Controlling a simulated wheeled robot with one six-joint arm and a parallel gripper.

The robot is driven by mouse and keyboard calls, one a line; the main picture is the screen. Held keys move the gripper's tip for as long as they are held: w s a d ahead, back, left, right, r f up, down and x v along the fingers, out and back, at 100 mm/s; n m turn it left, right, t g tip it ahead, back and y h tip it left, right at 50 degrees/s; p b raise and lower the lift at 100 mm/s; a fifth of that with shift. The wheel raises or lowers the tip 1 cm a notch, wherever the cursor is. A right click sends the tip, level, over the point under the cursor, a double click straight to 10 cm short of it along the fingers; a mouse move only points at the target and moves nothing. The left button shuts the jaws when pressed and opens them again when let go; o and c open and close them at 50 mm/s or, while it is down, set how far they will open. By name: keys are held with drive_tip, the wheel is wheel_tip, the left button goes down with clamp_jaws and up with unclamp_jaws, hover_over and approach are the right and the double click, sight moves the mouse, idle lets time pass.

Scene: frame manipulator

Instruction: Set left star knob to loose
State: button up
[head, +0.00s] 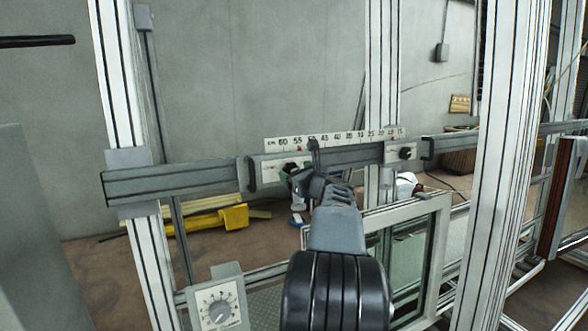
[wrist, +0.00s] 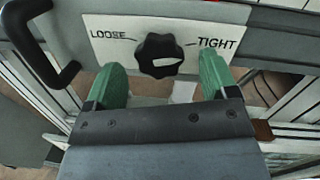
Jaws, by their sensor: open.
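The left star knob (wrist: 160,55) is black and sits in the middle of a white plate (wrist: 107,49) marked LOOSE on the left and TIGHT on the right. A white mark on the knob's face points toward TIGHT in the wrist view. My gripper (wrist: 164,75) is open, with one green finger on each side of the knob's lower part; I cannot tell whether they touch it. In the head view my gripper (head: 291,177) is at the left plate (head: 268,172) and hides most of the knob.
A numbered scale (head: 330,140) runs above the grey rail (head: 170,182). A second black knob (head: 405,153) sits further right. A black handle (wrist: 62,75) stands left of the plate. White upright posts (head: 498,170) flank the arm, and a dial box (head: 218,308) is at lower left.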

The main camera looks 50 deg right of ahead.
drive_tip(key=shift+x, duration=1)
drive_tip(key=c, duration=0.9)
